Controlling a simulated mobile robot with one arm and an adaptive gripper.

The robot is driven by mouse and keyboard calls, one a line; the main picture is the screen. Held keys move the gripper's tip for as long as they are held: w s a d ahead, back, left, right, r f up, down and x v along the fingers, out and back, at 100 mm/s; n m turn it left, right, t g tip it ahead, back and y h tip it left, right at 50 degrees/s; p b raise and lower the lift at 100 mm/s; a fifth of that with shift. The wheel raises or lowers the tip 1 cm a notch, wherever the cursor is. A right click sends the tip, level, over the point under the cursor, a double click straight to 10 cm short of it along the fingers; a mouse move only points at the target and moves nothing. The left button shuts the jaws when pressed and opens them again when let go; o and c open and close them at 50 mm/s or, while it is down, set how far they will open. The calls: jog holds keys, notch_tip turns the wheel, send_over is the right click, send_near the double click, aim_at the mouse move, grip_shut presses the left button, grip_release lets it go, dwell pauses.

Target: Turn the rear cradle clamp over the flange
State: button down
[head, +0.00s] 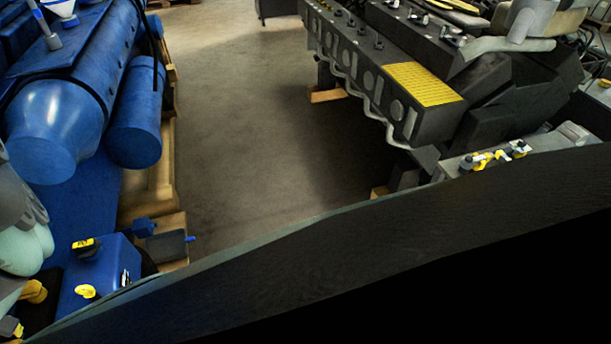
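I cannot make out the rear cradle clamp or its flange for certain in the head view. Small yellow and black fittings (490,158) sit on a grey part at the right, but they are too small to tell what they are. My gripper does not show. A large dark surface fills the lower right and hides whatever lies behind it.
A blue engine (60,115) with a blue cylinder (136,115) stands on wooden pallets at the left. A blue box with yellow caps (100,265) is below it. A dark engine (385,75) with a yellow label plate stands at the right. Bare floor (240,110) lies between them.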

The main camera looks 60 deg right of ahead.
aim_at(7, 343)
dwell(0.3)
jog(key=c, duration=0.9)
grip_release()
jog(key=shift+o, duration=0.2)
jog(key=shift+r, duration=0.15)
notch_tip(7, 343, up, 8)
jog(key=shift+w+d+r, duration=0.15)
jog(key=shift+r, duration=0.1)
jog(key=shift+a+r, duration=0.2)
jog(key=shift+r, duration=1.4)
